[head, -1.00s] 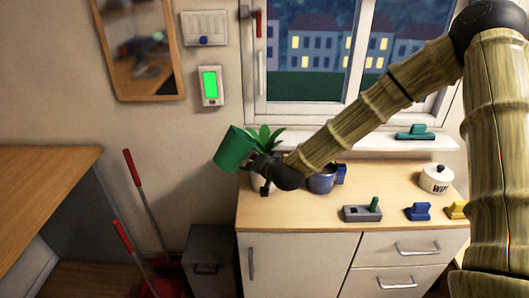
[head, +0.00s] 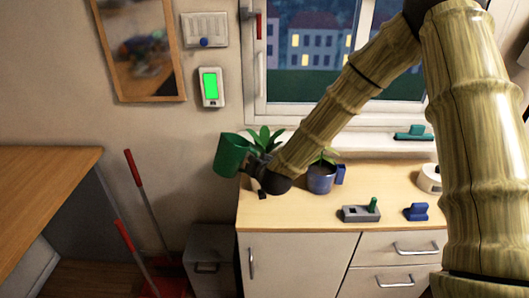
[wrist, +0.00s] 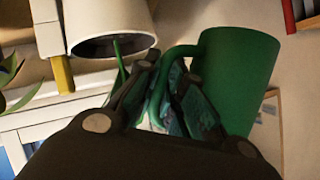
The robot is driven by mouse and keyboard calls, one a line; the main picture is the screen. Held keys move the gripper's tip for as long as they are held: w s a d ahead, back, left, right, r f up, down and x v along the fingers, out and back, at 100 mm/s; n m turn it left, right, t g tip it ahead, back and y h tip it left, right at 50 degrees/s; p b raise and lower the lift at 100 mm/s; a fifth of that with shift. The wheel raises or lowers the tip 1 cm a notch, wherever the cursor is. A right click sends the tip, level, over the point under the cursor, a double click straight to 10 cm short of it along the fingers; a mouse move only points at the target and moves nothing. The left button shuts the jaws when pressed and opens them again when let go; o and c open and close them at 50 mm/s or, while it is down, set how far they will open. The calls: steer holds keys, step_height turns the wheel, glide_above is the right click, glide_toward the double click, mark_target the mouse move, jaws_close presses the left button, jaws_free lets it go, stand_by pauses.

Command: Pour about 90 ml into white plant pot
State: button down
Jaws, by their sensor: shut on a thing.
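My gripper (wrist: 160,100) is shut on the handle of a green mug (wrist: 240,75).
A blue pot (head: 321,178) with a small plant stands right of my gripper. A grey block with a green peg (head: 360,212), a blue block (head: 416,212) and a white jar (head: 428,180) sit farther right. The counter's front strip (head: 290,214) is clear.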

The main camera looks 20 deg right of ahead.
steer(key=shift+a+r+n+t+h+p, duration=0.15)
steer(key=shift+a+n+t+h+p, duration=0.25)
steer(key=shift+n+h, duration=0.5)
steer(key=shift+a, duration=0.15)
steer(key=shift+a+f+n+h+b, duration=0.3)
steer(key=shift+f+n+h, duration=0.2)
steer(key=shift+n, duration=0.1)
steer(key=shift+f, duration=0.1)
